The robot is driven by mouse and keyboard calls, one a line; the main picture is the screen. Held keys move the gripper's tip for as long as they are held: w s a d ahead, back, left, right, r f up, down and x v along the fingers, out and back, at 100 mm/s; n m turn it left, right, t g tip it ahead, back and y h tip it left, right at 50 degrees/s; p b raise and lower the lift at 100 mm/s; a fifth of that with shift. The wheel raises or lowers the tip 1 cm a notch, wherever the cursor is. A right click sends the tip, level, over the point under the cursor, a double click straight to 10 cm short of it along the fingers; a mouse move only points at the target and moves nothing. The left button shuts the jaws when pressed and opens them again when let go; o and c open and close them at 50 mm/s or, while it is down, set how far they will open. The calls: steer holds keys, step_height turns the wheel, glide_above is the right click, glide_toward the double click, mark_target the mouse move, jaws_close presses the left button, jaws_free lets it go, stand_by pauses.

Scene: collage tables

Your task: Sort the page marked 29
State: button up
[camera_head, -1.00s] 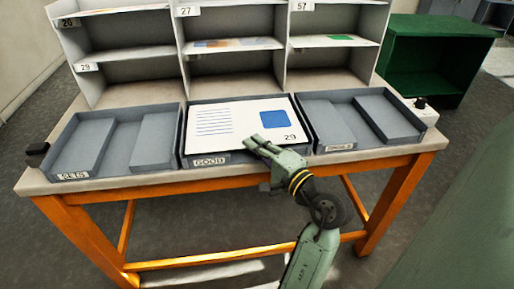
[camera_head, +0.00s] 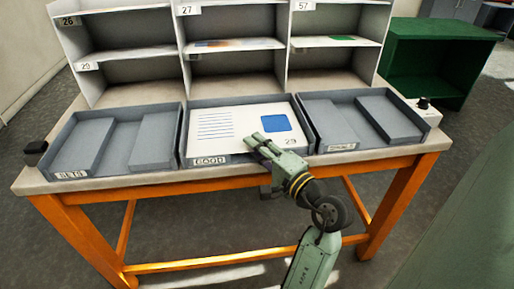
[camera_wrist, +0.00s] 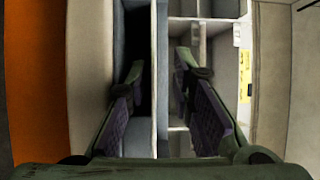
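The white page marked 29 (camera_head: 225,129), with blue lines of text and a blue square, lies in the middle tray (camera_head: 172,160), labelled GOOD. My gripper (camera_head: 257,141) is at the page's front right part, near the tray's front wall. Its two fingers stand apart in the wrist view (camera_wrist: 160,85), with a thin pale edge between them; I cannot tell if that edge is the page or a tray wall. Contact with the page cannot be told. A shelf label reading 29 (camera_head: 87,66) is on the left column of the white shelf unit (camera_head: 187,70).
A grey tray at left (camera_head: 58,145) and one at right (camera_head: 345,148) each hold grey blocks. Other shelf labels read 26, 27 and 57. Sheets lie on the middle and right shelves. A small black-knobbed box (camera_head: 425,112) sits at the table's right. A green cabinet (camera_head: 440,48) stands behind.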

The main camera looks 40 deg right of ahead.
steer(key=shift+f, duration=0.2)
steer(key=shift+s, duration=0.5)
steer(key=s, duration=0.7)
steer(key=shift+a+r, duration=0.1)
steer(key=shift+r, duration=0.05)
